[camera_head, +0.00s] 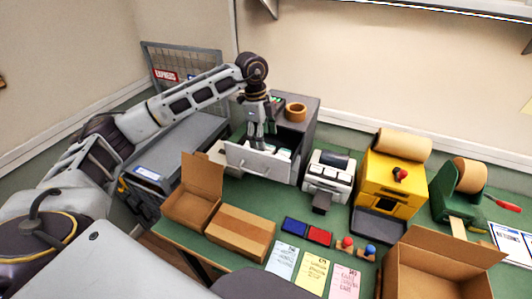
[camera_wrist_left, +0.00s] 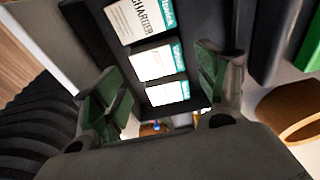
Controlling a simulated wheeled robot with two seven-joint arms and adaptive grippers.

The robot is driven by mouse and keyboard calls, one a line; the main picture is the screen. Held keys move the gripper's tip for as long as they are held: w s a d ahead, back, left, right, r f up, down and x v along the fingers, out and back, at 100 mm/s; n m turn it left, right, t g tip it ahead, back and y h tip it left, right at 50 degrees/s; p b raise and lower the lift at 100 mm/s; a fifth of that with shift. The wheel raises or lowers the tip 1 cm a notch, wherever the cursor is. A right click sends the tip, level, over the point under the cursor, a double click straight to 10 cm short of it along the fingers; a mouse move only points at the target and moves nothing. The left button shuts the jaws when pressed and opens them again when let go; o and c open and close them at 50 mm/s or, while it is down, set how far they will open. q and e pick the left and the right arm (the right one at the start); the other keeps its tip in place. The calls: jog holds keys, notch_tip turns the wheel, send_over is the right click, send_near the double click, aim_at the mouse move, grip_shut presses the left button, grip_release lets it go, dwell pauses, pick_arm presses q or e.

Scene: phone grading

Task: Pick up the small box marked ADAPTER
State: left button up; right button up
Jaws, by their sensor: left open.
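My left gripper (camera_head: 262,136) reaches down over an open drawer (camera_head: 258,163) of a grey cabinet. Its fingers (camera_wrist_left: 160,62) are apart and empty in the left wrist view. Several small white boxes with teal ends lie in a row in the drawer. The largest-looking box (camera_wrist_left: 138,20) reads CHARGER. A middle box (camera_wrist_left: 155,63) and a smaller-looking box (camera_wrist_left: 165,93) lie between the fingers in the picture; their print is too small to read, so I cannot tell which is marked ADAPTER. The right gripper does not show.
A tape roll (camera_head: 296,111) stands on the cabinet. An open carton (camera_head: 190,205) and a closed carton (camera_head: 240,232) sit in front of the drawer. A white printer (camera_head: 330,172) and a yellow machine (camera_head: 385,182) stand to its right on the green bench.

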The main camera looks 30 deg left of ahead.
pick_arm(q)
jog(key=shift+f, duration=0.1)
jog(key=shift+s+d+f+p, duration=0.15)
jog(key=shift+f+p, duration=0.3)
jog(key=shift+f, duration=0.4)
jog(key=shift+d+f+p, duration=0.15)
jog(key=shift+f+p, duration=0.05)
jog(key=shift+f, duration=0.6)
jog(key=shift+d+f+p, duration=0.15)
jog(key=shift+f+p, duration=0.05)
jog(key=shift+f, duration=0.6)
jog(key=c, duration=0.8)
jog(key=shift+r, duration=0.1)
jog(key=shift+r+b, duration=1)
jog(key=shift+r, duration=3.9)
